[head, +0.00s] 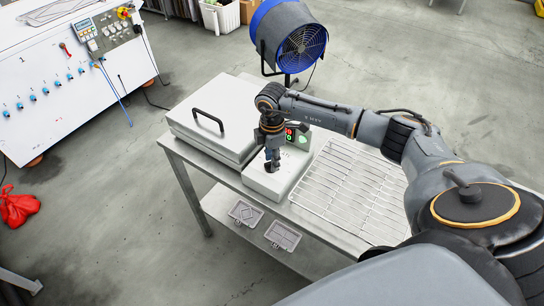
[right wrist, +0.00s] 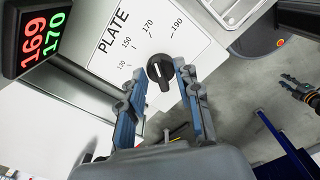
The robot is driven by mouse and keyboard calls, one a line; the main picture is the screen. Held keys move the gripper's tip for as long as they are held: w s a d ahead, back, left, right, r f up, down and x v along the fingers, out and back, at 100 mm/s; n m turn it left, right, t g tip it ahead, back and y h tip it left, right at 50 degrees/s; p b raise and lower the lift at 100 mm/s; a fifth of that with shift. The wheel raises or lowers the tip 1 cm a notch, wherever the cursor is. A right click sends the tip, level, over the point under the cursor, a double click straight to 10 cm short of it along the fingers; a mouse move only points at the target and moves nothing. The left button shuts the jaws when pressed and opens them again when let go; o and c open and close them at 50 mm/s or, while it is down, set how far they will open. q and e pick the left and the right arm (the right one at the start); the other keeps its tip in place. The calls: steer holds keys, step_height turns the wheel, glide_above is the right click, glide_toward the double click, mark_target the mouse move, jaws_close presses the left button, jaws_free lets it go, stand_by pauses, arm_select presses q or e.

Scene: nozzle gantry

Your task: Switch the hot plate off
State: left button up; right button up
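The hot plate's control box (head: 265,182) is light grey and stands on the metal table, right of the plate unit with its closed grey lid (head: 210,122). In the right wrist view its black knob (right wrist: 160,70) sits by a PLATE scale (right wrist: 128,40) marked 130 to 190. The display (right wrist: 38,38) reads 169 in red over 170 in green. My right gripper (right wrist: 157,78) points down at the box, open, its fingers on either side of the knob; contact is unclear. It hides the knob in the head view (head: 272,166). My left gripper (right wrist: 294,87) appears small at the right wrist view's edge.
A wire rack (head: 350,190) lies right of the control box. A blue fan (head: 292,38) stands behind. A white control cabinet (head: 65,75) is at the left, with open floor between.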

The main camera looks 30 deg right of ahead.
steer(key=shift+c, duration=0.2)
jaws_close()
